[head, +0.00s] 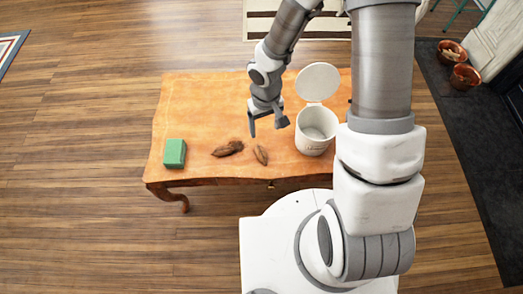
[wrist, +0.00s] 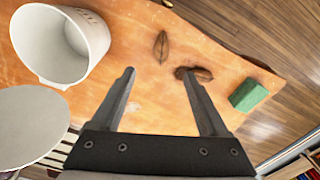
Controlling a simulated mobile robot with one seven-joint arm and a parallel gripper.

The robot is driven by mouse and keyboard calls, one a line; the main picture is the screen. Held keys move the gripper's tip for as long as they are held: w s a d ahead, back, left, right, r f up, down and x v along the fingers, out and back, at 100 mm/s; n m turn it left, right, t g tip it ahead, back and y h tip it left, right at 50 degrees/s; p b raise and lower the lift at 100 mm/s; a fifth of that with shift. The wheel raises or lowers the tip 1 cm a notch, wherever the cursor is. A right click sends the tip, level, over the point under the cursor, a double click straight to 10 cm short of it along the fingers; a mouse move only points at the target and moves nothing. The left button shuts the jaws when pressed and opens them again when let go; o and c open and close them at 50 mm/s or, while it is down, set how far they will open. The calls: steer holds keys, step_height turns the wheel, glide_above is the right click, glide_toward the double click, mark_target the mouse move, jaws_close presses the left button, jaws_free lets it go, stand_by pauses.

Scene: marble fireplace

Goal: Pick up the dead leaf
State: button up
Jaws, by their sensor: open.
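Two brown dead-leaf shapes lie on the wooden table. One is a single pointed leaf (head: 260,154), also in the wrist view (wrist: 160,46). The other is a darker, crumpled brown piece (head: 228,148) to its left, which may be more than one leaf; in the wrist view it (wrist: 202,74) lies to the right, partly behind a finger. My gripper (head: 267,127) is open and empty above the table, fingers pointing down. In the wrist view the single leaf appears just beyond the gap between my fingertips (wrist: 156,71); neither finger appears to touch it.
A white bin (head: 314,132) with its round lid (head: 317,82) open stands right of the leaves. A green block (head: 175,153) lies near the table's left end. The table (head: 195,105) is bare at the back left. Pots (head: 460,76) stand on the dark hearth at right.

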steer(key=b, duration=0.5)
glide_above(262, 153)
steer(key=f, duration=1.1)
steer(key=shift+s+d+f, duration=0.35)
steer(key=f, duration=0.1)
steer(key=f+b, duration=0.1)
steer(key=a+f+b, duration=0.1)
steer(key=f, duration=0.1)
steer(key=shift+w+f, duration=0.1)
steer(key=shift+w, duration=0.3)
steer(key=shift+f, duration=0.5)
steer(key=shift+d, duration=0.1)
steer(key=shift+c, duration=0.3)
jaws_close()
